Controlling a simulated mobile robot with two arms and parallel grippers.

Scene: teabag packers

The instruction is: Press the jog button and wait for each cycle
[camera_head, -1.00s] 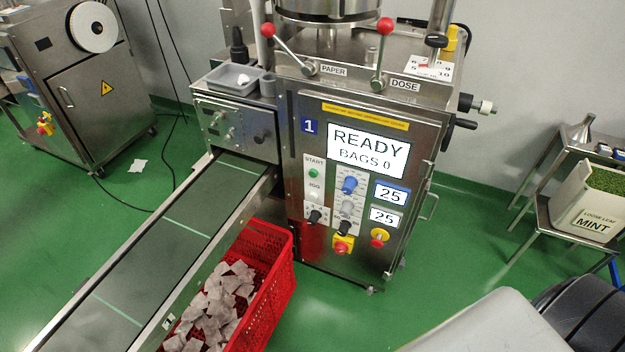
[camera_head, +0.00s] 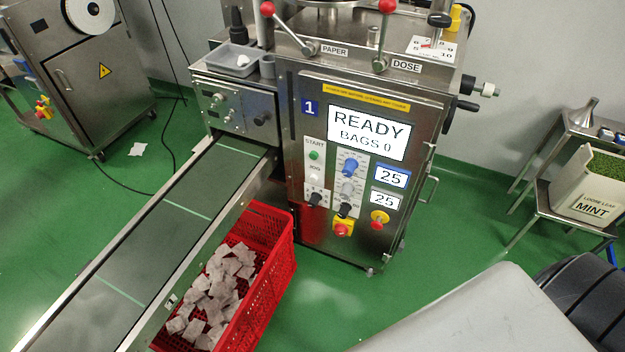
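The teabag packer (camera_head: 320,250), marked 1, stands in the middle with its steel front facing me. Its display (camera_head: 368,132) reads READY, BAGS 0. A white jog button (camera_head: 314,178) sits under the JOG label on the left of the panel, below the green start button (camera_head: 314,155). Neither gripper shows in this view. A grey rounded part, probably mine, fills the lower right.
A conveyor (camera_head: 165,235) slopes from the packer toward the lower left. A red crate (camera_head: 283,270) of teabags stands beside it. A steel cabinet (camera_head: 85,95) is at left; a side table holds a mint bin (camera_head: 590,185) at right. Green floor lies between.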

